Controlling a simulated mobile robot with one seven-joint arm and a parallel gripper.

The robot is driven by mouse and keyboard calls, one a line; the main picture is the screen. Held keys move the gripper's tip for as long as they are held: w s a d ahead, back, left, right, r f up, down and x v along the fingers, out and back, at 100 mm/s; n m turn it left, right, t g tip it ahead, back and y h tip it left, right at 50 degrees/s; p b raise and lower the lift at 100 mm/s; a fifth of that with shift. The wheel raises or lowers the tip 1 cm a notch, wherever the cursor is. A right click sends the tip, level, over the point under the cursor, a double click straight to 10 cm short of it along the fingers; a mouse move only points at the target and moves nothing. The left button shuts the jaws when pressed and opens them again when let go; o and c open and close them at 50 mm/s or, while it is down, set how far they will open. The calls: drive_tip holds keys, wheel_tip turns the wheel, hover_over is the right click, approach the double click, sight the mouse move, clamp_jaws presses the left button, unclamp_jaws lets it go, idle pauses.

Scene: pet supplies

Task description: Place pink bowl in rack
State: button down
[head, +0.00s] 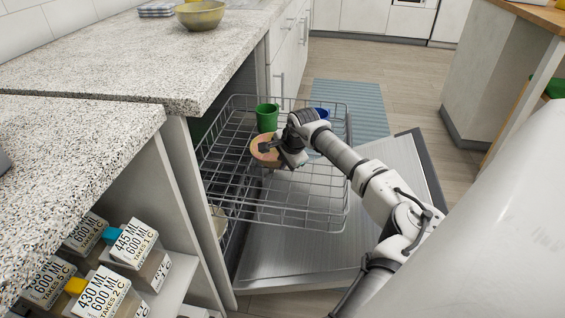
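A pinkish-orange bowl (258,158) is at the middle of the wire dishwasher rack (290,209), which is pulled out over the lowered door. From this view I cannot tell whether the bowl rests on the wires or is held just above them. My gripper (268,148) is over the bowl's right side, with its fingertips at or inside the rim. The fingers are small and partly overlap the bowl, so their grip on it is unclear.
A green cup (267,117) stands in the rack behind the bowl, and a blue cup (321,113) is partly hidden by my arm. The dishwasher door (290,265) lies open below. Counters (150,60) run along the left. A yellow bowl (201,15) sits on the far counter.

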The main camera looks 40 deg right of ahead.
drive_tip(key=shift+f, duration=0.2)
drive_tip(key=c, duration=1.6)
unclamp_jaws()
drive_tip(key=shift+c, duration=0.2)
drive_tip(key=p+v, duration=0.1)
drive_tip(key=v, duration=1.1)
drive_tip(key=shift+r, duration=0.2)
